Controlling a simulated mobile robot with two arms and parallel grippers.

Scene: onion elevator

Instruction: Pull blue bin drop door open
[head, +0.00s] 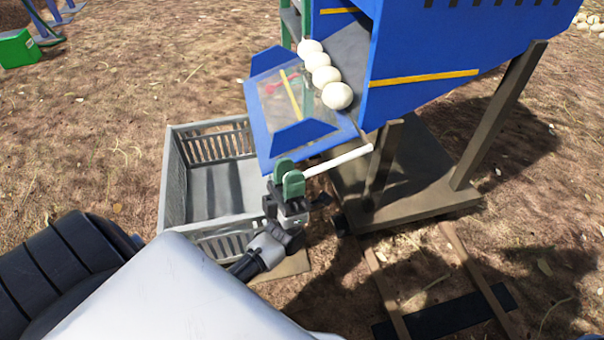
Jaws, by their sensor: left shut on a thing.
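The blue bin (423,45) stands on brown wooden legs at the upper right. A blue chute-like flap (262,122) with raised sides and a clear middle panel juts from its left side, over the crate. A white rod-like handle (340,160) sticks out below the opening. My left gripper (289,181), with green fingertips, is shut on the handle's left end. The fingers hide that end. I cannot tell how far the drop door is open. My right gripper is not in view.
A grey slatted crate (173,185) stands on the ground under the flap, left of my gripper, and looks empty. Wooden rails (478,275) lie on the ground at the lower right. A green box (17,49) is far left. Bare ground is clear at left.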

